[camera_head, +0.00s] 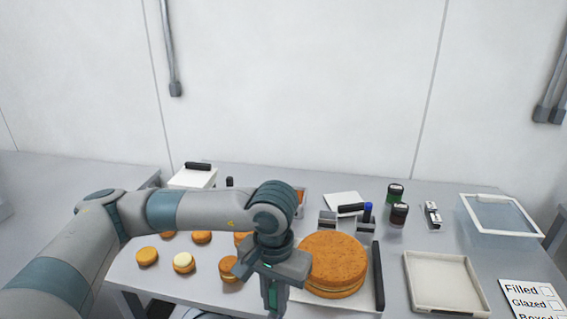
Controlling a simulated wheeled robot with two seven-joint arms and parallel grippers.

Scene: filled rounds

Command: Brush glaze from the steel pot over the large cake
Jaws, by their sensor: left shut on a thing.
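The large cake (335,257) is a round, orange-brown, layered cake standing right of my left gripper. My left gripper (273,298) points down beside the cake's left edge, near the front of the table. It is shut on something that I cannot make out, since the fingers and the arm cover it. A grey container with orange inside (301,197) shows partly behind my left arm; I cannot tell whether it is the steel pot. No brush can be clearly made out. My right gripper is not in view.
Several small round cakes (147,256) lie left of my gripper. Dark-capped jars (399,214) and small grey holders (327,219) stand behind the large cake. A pale empty tray (411,289), a clear box (487,236) and a label card (533,301) lie to the right.

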